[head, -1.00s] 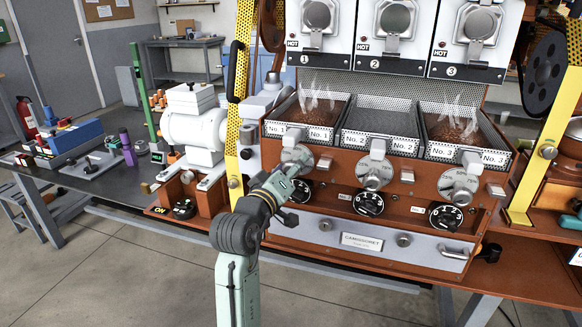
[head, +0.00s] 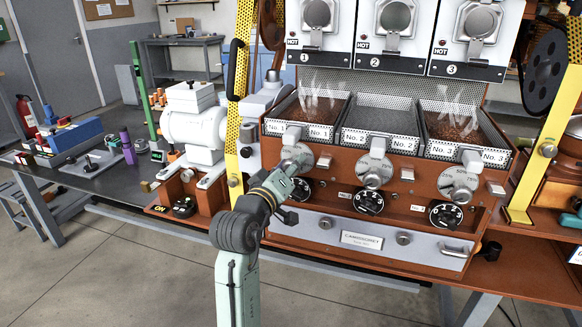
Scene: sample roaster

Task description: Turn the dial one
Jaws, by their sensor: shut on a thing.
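Dial one (head: 303,189) is a black round dial with white marks, low on the brown panel under tray No. 1. It is partly hidden in the head view. My gripper (head: 290,177) covers its left side and reaches up to the lower part of the silver percentage disc (head: 302,153) above. The matching second dial (head: 368,203) and third dial (head: 445,214) stand to the right, untouched.
Steaming trays No. 1 (head: 283,129) and No. 3 (head: 450,153) hold brown beans. White levers (head: 291,135) stick out above the discs. A yellow perforated post (head: 232,140) stands close to the left of my gripper. Floor in front is clear.

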